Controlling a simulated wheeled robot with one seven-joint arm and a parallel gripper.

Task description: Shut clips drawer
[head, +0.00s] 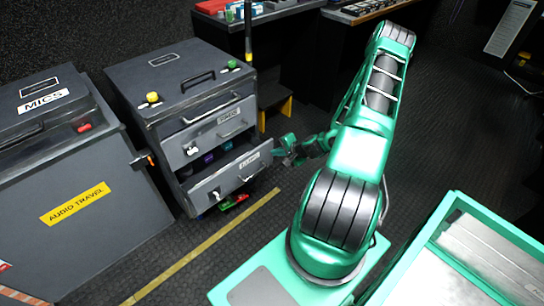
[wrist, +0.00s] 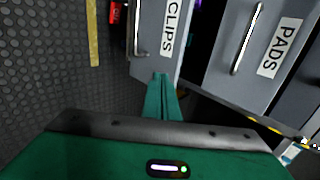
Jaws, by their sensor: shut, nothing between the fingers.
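The clips drawer (head: 232,180) is the lower drawer of the grey cabinet (head: 145,93) and stands pulled out, with dark and purple items showing inside. Its CLIPS label and front (wrist: 167,40) show at the top of the wrist view, with a bar handle (wrist: 138,28) on the left of it. My gripper (head: 279,153) is shut and empty, near the right end of the drawer front in the head view. In the wrist view my fingertips (wrist: 160,77) reach the edge of that front; I cannot tell whether they touch it.
The PADS drawer (wrist: 278,50) with its handle (wrist: 246,38) is above the clips drawer. A MICS case (head: 80,170) stands left of the cabinet. Red and green items (head: 232,202) lie on the floor below the drawer. Dark floor (head: 230,245) with a yellow strip is clear in front.

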